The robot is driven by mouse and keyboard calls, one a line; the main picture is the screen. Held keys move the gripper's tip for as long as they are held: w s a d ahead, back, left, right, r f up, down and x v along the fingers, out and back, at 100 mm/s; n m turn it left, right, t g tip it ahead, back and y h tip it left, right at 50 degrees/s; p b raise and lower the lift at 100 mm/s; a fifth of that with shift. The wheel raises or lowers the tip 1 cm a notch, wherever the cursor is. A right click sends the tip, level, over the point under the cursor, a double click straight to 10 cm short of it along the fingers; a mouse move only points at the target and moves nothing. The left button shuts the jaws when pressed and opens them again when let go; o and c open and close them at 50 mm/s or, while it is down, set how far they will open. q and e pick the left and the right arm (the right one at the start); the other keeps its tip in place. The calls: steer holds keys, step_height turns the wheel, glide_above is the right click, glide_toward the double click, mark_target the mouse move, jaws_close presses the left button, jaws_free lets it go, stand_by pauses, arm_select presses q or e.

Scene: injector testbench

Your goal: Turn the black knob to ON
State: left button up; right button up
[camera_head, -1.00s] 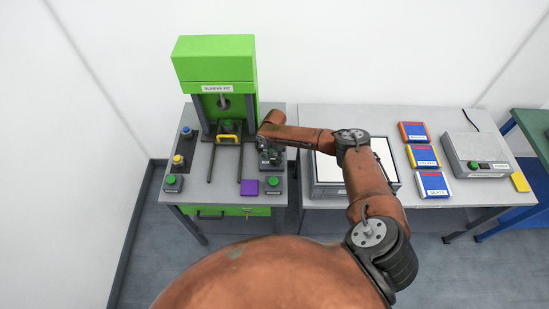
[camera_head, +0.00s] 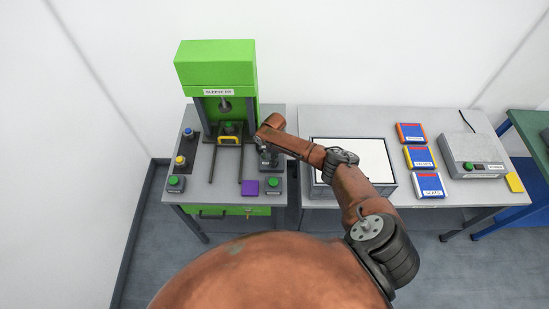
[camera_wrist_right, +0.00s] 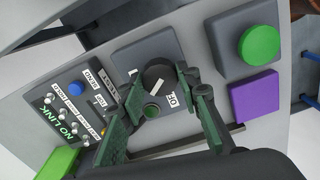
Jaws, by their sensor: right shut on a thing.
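The black knob (camera_wrist_right: 157,73) sits on a grey panel in the right wrist view, with a white pointer mark across its face. A label reading "OF", its rest hidden, lies just beside it, and a small green button or lamp (camera_wrist_right: 151,111) is next to it. My right gripper (camera_wrist_right: 160,84) has its green-padded fingers on either side of the knob and is shut on it. In the head view my right arm reaches to the panel beside the green press (camera_head: 215,66), and the arm hides the knob there. My left gripper is not in view.
A green button (camera_wrist_right: 259,45) and a purple block (camera_wrist_right: 254,97) are close to the knob. A panel with a blue button (camera_wrist_right: 76,88) and several small switches lies on its other side. A white-topped box (camera_head: 375,157) stands under my forearm on the right table.

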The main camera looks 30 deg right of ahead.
steer(key=m+p, duration=0.1)
steer(key=m, duration=0.3)
steer(key=shift+a+p, duration=0.1)
steer(key=shift+p, duration=0.25)
steer(key=shift+m+p, duration=0.5)
steer(key=shift+m, duration=1.2)
steer(key=o, duration=1.2)
steer(key=shift+c, duration=0.2)
steer(key=shift+r, duration=0.15)
step_height(320, 180, up, 12)
